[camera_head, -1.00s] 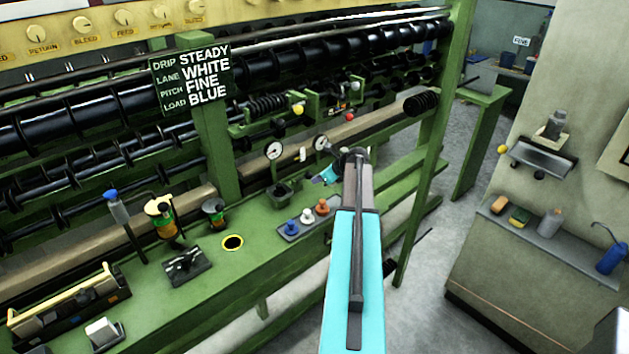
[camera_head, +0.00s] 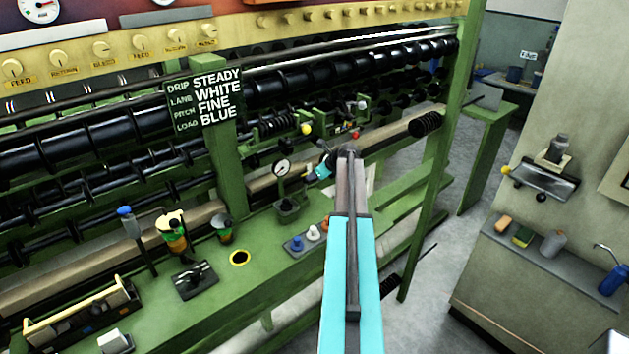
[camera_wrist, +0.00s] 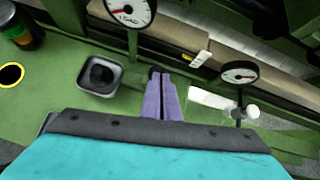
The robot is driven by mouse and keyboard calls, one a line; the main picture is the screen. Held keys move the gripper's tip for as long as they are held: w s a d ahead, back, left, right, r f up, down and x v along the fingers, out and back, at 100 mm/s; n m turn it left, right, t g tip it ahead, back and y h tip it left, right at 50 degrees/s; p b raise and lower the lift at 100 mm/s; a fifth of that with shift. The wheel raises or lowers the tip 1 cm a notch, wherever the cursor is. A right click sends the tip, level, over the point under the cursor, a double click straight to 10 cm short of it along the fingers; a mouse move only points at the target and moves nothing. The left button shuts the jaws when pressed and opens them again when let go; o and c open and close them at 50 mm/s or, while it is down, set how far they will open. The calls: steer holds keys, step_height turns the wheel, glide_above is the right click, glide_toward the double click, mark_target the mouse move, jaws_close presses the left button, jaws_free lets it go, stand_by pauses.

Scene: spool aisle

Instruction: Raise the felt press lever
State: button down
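No lever carries a readable felt press label. On the green machine's rail, small knobs on short levers show in the head view: a yellow knob (camera_head: 306,130), a pale knob (camera_head: 362,105) and a red knob (camera_head: 355,135); I cannot tell which belongs to the felt press. My gripper (camera_head: 314,175) is below and in front of these knobs, apart from them, over the green bench. In the wrist view its purple fingers (camera_wrist: 161,98) lie together with nothing between them. A white knob (camera_wrist: 252,112) is to their right, near a gauge. My arm hides part of the rail.
A gauge (camera_head: 281,168) on a post stands close left of my gripper; another gauge (camera_wrist: 240,73) shows in the wrist view. A square cup (camera_wrist: 100,75) sits on the bench. A green upright (camera_head: 437,150) stands to the right, with open floor beyond.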

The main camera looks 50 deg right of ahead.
steer(key=shift+w+a+r, duration=0.1)
steer(key=shift+w+r, duration=0.15)
steer(key=shift+w, duration=0.35)
steer(key=s+r+b, duration=0.2)
steer(key=s+r, duration=0.3)
steer(key=r, duration=0.5)
steer(key=shift+d+r, duration=0.35)
steer(key=shift+d, duration=0.1)
stand_by(0.8)
